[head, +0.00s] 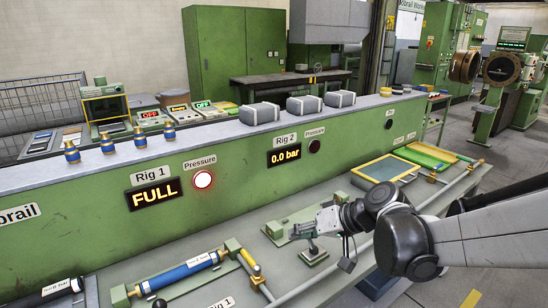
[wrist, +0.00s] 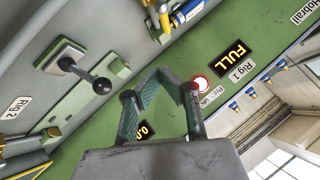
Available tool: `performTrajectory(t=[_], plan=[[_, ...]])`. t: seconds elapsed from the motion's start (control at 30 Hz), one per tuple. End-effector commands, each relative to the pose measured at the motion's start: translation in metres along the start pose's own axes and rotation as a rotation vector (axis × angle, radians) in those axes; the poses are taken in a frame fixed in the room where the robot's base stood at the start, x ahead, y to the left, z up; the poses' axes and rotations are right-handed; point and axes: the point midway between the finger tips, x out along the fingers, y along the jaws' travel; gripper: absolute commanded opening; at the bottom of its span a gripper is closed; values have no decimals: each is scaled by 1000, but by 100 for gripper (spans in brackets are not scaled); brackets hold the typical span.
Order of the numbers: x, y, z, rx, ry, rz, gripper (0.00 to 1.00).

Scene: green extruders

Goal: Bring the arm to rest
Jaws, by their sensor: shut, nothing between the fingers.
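My arm reaches in from the right in the head view, bent at a dark grey joint. My gripper (head: 300,230) hangs over the bench in front of Rig 2, and its fingers meet with nothing between them. In the wrist view the fingers of my gripper (wrist: 163,75) stand in front of the green panel. A lever with a black ball knob (wrist: 102,86) on a pale plate is to their left, apart from them. In the head view a lever base (head: 313,252) stands just below my gripper; whether they touch I cannot tell.
The Rig 1 display (head: 154,194) reads FULL beside a lit red pressure lamp (head: 203,180). The Rig 2 display (head: 284,156) reads 0.0 bar. A blue cylinder (head: 180,272) lies on the bench at front left. A framed tray (head: 385,169) and a green tray (head: 425,155) lie further right.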

Motion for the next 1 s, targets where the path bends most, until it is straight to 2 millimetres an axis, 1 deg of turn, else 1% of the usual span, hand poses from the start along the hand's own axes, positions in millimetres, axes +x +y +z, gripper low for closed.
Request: performTrajectory(t=[0.2, 0.47, 0.8, 1.0], plan=[[-36, -7, 25, 24, -31, 147, 0], [-84, -7, 59, 45, -45, 339, 0], [-146, -2, 108, 45, -24, 579, 0], [-173, 3, 130, 35, 1, 688, 0]])
